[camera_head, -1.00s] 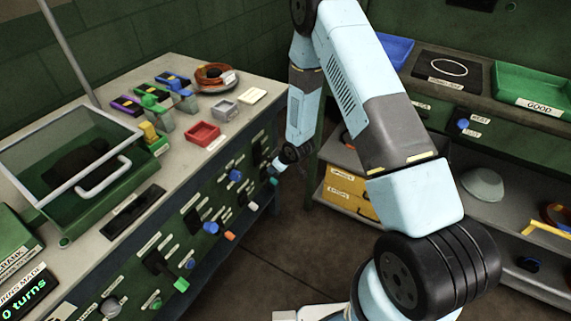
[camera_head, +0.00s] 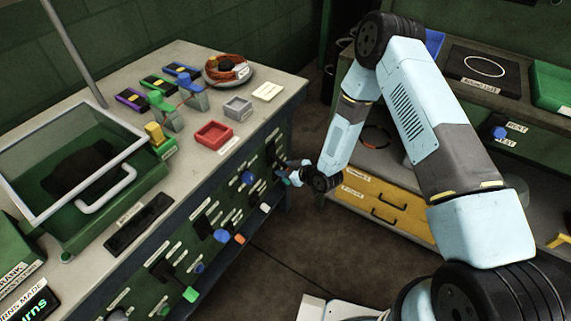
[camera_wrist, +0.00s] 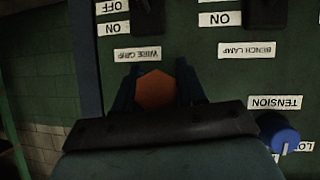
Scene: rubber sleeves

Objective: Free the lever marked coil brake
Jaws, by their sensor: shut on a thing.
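My gripper (camera_head: 291,173) is at the far end of the green control panel (camera_head: 235,203) on the bench front. In the wrist view, its two dark fingers (camera_wrist: 156,82) are shut on an orange hexagonal handle (camera_wrist: 155,92). An upside-down label reading WIRE GRIP (camera_wrist: 137,54) is just above that handle in the picture. Other levers on the panel include a blue handle (camera_head: 248,178), an orange one (camera_head: 239,238) and a green one (camera_head: 191,294). I cannot read a coil brake label in either view, so I cannot tell which lever it marks.
A blue knob (camera_wrist: 279,137) by a TENSION label is right of my gripper in the wrist view. On the bench stand a red tray (camera_head: 213,135), a coil of orange wire (camera_head: 226,68) and a clear-lidded box (camera_head: 62,235). A shelf with yellow drawers (camera_head: 385,207) is at right.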

